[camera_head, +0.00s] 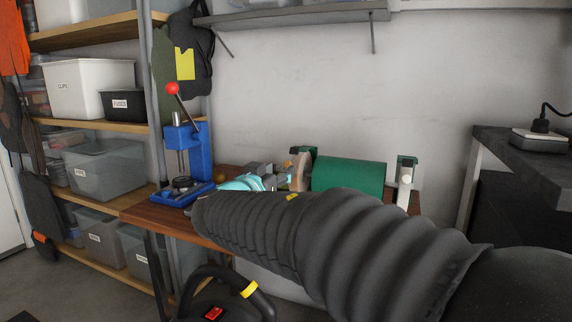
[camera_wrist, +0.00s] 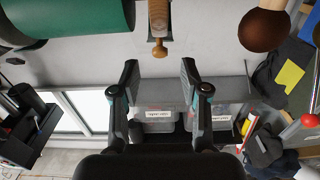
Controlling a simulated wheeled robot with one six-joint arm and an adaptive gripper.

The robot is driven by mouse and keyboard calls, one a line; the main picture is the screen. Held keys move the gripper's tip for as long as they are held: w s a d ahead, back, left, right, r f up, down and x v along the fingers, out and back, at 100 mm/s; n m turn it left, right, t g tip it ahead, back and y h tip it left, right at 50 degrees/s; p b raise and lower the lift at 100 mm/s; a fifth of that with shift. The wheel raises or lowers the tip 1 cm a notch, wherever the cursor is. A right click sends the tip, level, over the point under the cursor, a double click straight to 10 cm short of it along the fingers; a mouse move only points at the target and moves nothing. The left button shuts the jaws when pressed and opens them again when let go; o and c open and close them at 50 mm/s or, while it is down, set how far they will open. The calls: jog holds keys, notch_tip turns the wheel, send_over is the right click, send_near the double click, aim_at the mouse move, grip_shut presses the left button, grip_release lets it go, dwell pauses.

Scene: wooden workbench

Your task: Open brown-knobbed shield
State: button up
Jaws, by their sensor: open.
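A green cylindrical machine body (camera_head: 348,173) stands at the back of the wooden bench, with a tan upright part (camera_head: 301,165) at its left end and a pale end piece (camera_head: 405,178) at its right. In the wrist view the green body (camera_wrist: 75,15) is at the top left. Beside it is a narrow tan part (camera_wrist: 158,14) with a small brown knob (camera_wrist: 160,49). I cannot clearly make out the shield's outline. My gripper (camera_wrist: 157,72) is open and empty, its fingertips just below the knob in the picture and apart from it. In the head view my arm hides part of the machine.
A blue press (camera_head: 187,150) with a red-balled lever stands on the bench's left. A dark brown ball (camera_wrist: 264,30) is at the wrist view's top right. Shelves with bins (camera_head: 103,165) stand at the left, a dark counter (camera_head: 530,150) at the right.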

aim_at(287, 165)
jog(key=shift+p+x, duration=0.3)
jog(key=shift+x, duration=1.8)
grip_shut()
